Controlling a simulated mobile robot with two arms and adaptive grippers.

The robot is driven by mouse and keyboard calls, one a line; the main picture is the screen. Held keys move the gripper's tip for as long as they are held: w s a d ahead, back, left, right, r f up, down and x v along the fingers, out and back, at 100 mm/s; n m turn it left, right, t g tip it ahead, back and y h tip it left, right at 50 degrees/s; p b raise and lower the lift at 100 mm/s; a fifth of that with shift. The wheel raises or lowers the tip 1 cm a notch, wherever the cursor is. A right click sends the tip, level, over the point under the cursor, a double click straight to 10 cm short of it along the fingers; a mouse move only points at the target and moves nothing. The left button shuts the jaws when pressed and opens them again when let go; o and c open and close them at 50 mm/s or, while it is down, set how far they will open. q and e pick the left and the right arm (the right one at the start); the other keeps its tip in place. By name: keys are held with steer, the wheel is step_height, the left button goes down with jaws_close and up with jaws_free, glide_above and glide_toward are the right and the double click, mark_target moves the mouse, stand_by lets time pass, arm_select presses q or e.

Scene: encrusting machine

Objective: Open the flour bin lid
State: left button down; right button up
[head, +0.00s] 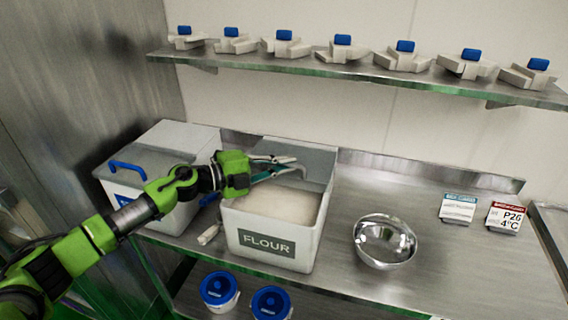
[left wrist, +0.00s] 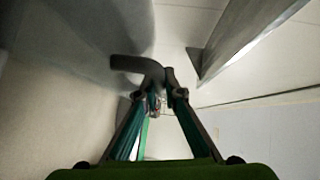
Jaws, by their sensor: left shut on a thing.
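The white flour bin (head: 228,240), labelled FLOUR, stands on the steel counter, and pale flour (head: 275,203) shows inside it. Its grey lid (head: 312,160) is tilted up at the back of the bin, so the front of the bin is uncovered. My left gripper (head: 282,167) reaches over the bin from the left, its fingers by the lid. In the left wrist view its fingers (left wrist: 158,84) are closed on a dark curved handle (left wrist: 136,65), which I take to be the lid's handle. My right gripper is not in view.
A second white bin (head: 170,214) with a blue handle stands to the left, under my left arm. A metal bowl (head: 385,255) is right of the flour bin. Two label cards (head: 457,208) sit farther right. A shelf (head: 350,68) with several blue-topped pieces runs above.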

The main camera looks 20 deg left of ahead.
arm_select(q)
steer(key=c, duration=2.4)
jaws_free()
steer(key=shift+w+f, duration=0.1)
steer(key=shift+w, duration=0.05)
steer(key=shift+s+a, duration=0.2)
steer(key=v, duration=1.1)
steer(key=shift+a, duration=0.2)
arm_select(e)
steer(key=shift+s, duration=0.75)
arm_select(q)
steer(key=shift+s, duration=0.15)
steer(key=shift+a, duration=0.1)
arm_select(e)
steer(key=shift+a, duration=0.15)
